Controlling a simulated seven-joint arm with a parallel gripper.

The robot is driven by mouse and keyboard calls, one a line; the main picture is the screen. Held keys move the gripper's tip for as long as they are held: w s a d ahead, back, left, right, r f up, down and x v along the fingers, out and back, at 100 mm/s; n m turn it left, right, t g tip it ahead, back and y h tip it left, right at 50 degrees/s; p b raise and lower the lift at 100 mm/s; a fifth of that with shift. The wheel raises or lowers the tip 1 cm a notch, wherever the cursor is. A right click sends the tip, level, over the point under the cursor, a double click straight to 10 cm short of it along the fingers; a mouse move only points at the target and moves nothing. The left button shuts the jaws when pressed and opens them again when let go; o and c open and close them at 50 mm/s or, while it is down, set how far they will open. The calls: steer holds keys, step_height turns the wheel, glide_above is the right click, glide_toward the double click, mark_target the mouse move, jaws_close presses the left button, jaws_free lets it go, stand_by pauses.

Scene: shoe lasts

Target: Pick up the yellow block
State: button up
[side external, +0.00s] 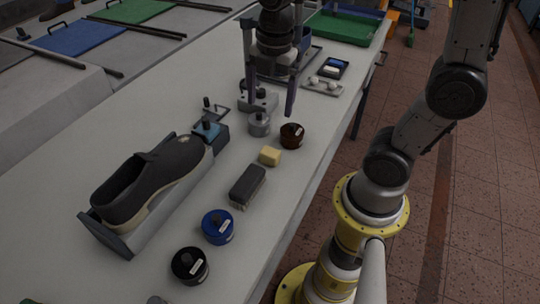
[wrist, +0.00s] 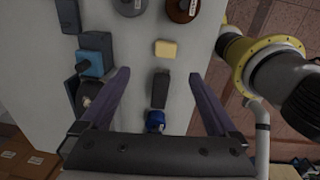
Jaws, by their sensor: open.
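The small yellow block (side external: 270,156) lies on the grey table, between a dark brush-like block and a brown round tin. It also shows in the wrist view (wrist: 166,49), in the upper middle, beyond my fingertips. My gripper (side external: 269,104) is open and empty, with its two fingers pointing down above the table, farther along it than the yellow block. In the wrist view my gripper (wrist: 158,82) has its fingers wide apart. Nothing hides the yellow block in either view.
A dark brush-like block (side external: 247,186), a brown tin (side external: 292,135), a blue tin (side external: 218,227) and a black tin (side external: 190,266) stand near the yellow block. A dark shoe (side external: 150,182) sits on a stand at left. A grey metal weight (side external: 259,124) stands near my fingers.

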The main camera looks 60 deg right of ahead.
step_height(320, 180, down, 2)
glide_above(270, 150)
steer(key=shift+g, duration=0.4)
step_height(270, 150, down, 8)
steer(key=shift+w+d+f, duration=0.15)
steer(key=shift+f, duration=0.05)
steer(key=shift+s+f, duration=0.15)
steer(key=shift+f, duration=1.2)
steer(key=shift+s+f, duration=0.1)
steer(key=shift+f, duration=1.25)
steer(key=c, duration=1.5)
steer(key=shift+o, duration=0.2)
steer(key=shift+r, duration=0.15)
